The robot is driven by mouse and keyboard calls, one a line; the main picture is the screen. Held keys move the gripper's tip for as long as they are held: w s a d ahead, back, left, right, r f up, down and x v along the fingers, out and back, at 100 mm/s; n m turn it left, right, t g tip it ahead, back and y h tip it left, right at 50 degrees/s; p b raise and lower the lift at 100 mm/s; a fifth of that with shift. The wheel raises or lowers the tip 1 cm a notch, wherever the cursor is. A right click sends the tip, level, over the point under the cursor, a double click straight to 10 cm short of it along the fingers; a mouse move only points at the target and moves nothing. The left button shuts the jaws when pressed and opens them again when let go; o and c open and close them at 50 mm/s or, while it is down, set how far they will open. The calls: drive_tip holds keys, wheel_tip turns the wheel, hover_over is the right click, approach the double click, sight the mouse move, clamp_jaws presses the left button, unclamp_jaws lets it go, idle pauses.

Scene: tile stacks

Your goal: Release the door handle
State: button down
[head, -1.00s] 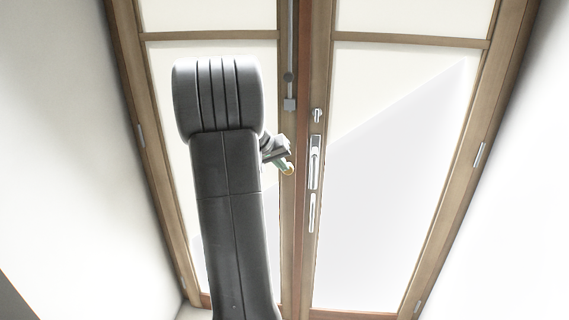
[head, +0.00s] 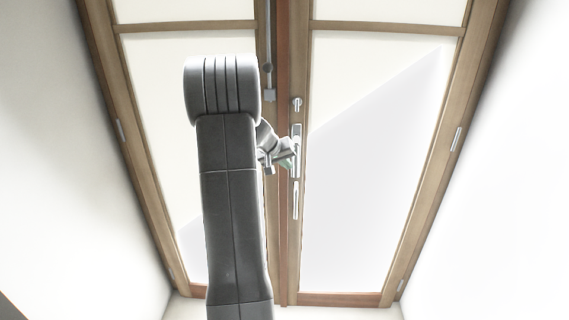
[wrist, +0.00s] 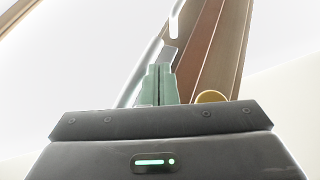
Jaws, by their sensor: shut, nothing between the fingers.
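A double door with brown wooden frames (head: 284,230) and white panels stands ahead. Silver door hardware runs down the right leaf's inner edge: a small upper fitting (head: 297,104), a long plate (head: 297,134) and a lower plate (head: 295,200). My gripper (head: 288,158) overlaps the long plate in the head view. In the wrist view its green fingers (wrist: 160,70) are together with nothing between them. A grey metal handle-like piece (wrist: 168,54) shows just beyond the fingertips; I cannot tell whether they touch. A gold round knob (wrist: 211,97) is right of the fingers, partly hidden by my gripper body.
A vertical metal rod with a grey block (head: 270,95) runs down the left leaf's inner edge. White walls (head: 60,160) close in on both sides. Hinges (head: 457,139) show on the outer frame. My arm hides part of the left leaf.

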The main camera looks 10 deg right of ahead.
sight(296, 168)
drive_tip(key=shift+d+f+h+b, duration=0.25)
drive_tip(key=shift+h+b, duration=0.35)
drive_tip(key=shift+b, duration=1)
drive_tip(key=d+f+n+h+b, duration=0.1)
drive_tip(key=b, duration=0.5)
drive_tip(key=shift+s+d+h, duration=0.1)
drive_tip(key=shift+s+h, duration=0.1)
drive_tip(key=shift+h, duration=0.2)
drive_tip(key=h+b, duration=0.1)
drive_tip(key=b, duration=0.2)
drive_tip(key=d+h+b, duration=0.1)
drive_tip(key=b, duration=0.2)
drive_tip(key=shift+s+d+f+n+g, duration=0.1)
drive_tip(key=shift+s+d+n+g, duration=0.1)
drive_tip(key=shift+d+n+g, duration=0.1)
drive_tip(key=shift+s+d+r+n+t+h+b, duration=0.2)
drive_tip(key=shift+d+r+n+h+b, duration=0.95)
drive_tip(key=shift+b, duration=1.5)
drive_tip(key=shift+s+d+r+n+t+h+b, duration=0.2)
drive_tip(key=shift+s+d+r+h+b, duration=0.35)
drive_tip(key=shift+h+b, duration=1.65)
drive_tip(key=shift+s+d+r+n+t+h+b, duration=0.1)
drive_tip(key=shift+d+r+n+h+b, duration=0.75)
drive_tip(key=shift+b, duration=2.25)
drive_tip(key=shift+d+f, duration=0.1)
drive_tip(key=shift+d, duration=0.15)
